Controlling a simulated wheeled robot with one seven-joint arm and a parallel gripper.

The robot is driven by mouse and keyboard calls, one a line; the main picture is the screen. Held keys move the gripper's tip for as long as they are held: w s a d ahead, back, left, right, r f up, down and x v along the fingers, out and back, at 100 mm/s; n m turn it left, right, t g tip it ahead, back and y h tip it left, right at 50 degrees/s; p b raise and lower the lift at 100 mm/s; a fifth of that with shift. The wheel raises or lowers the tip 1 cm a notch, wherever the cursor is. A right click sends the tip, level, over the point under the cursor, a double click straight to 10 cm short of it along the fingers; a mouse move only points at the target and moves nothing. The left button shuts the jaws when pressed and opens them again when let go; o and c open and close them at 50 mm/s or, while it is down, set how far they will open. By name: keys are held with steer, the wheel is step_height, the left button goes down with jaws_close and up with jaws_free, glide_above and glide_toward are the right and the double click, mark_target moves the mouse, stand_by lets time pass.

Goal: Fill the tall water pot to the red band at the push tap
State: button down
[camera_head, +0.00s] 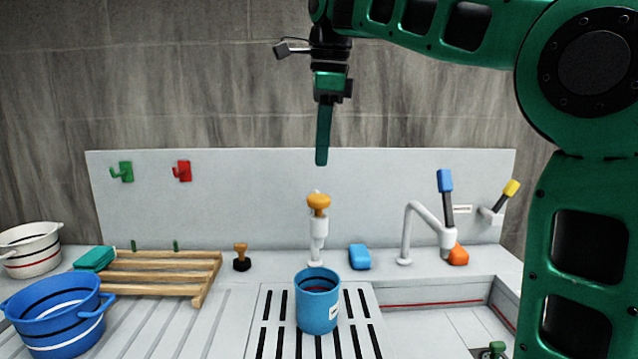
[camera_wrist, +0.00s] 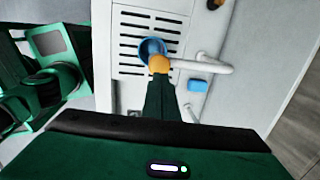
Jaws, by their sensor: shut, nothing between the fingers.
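The tall blue water pot (camera_head: 318,312) stands upright on the slotted drain plate, below and in front of the push tap. A small pale label shows low on its side. The push tap (camera_head: 317,240) is white with an orange knob (camera_head: 318,202) on top. My gripper (camera_head: 321,160) is shut and empty, pointing down above the knob, apart from it in the head view. In the wrist view the fingers (camera_wrist: 161,98) reach toward the orange knob (camera_wrist: 159,64), with the pot (camera_wrist: 148,46) partly hidden beyond it.
A lever tap (camera_head: 408,230) with a blue handle stands right, over a sink basin. A blue sponge (camera_head: 359,257) and a dark stopper (camera_head: 241,258) flank the push tap. A wooden rack (camera_head: 160,270), blue tub (camera_head: 55,312) and white tub (camera_head: 30,250) stand left.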

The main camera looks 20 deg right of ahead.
mark_target(320, 196)
steer(key=shift+w+a+f, duration=0.1)
steer(key=shift+w+f, duration=0.1)
steer(key=shift+f, duration=0.45)
steer(key=shift+w+a+f, duration=0.1)
steer(key=shift+w+f, duration=0.1)
steer(key=shift+f, duration=0.55)
steer(key=shift+s+d+f, duration=0.1)
steer(key=shift+f, duration=0.2)
steer(key=shift+s+f, duration=0.1)
steer(key=shift+f, duration=0.25)
steer(key=shift+d+f, duration=0.1)
steer(key=shift+f, duration=0.1)
steer(key=shift+f, duration=1)
